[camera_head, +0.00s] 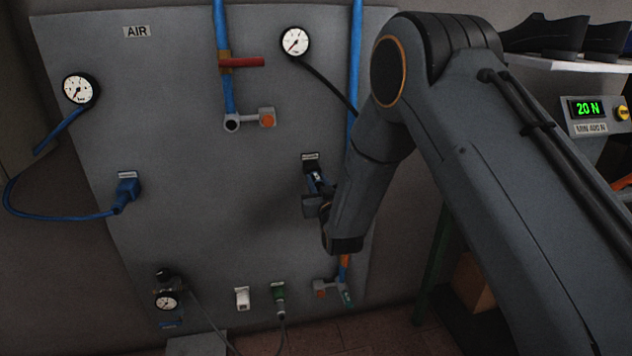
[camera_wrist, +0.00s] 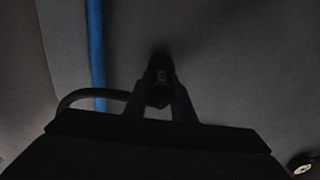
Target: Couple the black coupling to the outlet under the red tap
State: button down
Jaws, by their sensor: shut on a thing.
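The red tap (camera_head: 242,62) is on a blue pipe at the upper middle of the grey panel. The outlet (camera_head: 232,123) below it shows an open round mouth with nothing on it. My gripper (camera_head: 316,186) is at the panel, right of and below that outlet, under a small label. In the wrist view my gripper (camera_wrist: 160,78) is shut on the black coupling (camera_wrist: 158,95), which shows dark between the fingers. Its black hose (camera_wrist: 88,94) curves off to the left. In the head view the coupling is mostly hidden; whether it sits in a holder is unclear.
A gauge (camera_head: 295,42) with a black hose is above my gripper. A blue coupling (camera_head: 127,190) is plugged in at the left. The panel between gripper and outlet looks clear.

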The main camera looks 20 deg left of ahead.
jog(key=shift+s, duration=0.1)
jog(key=shift+p+v, duration=1.2)
jog(key=shift+v, duration=1.7)
jog(key=s+a+r+p, duration=1.2)
jog(key=s+a+r, duration=0.2)
jog(key=a+r, duration=0.3)
jog(key=shift+s+r, duration=0.2)
jog(key=shift+r, duration=0.35)
dwell(1.8)
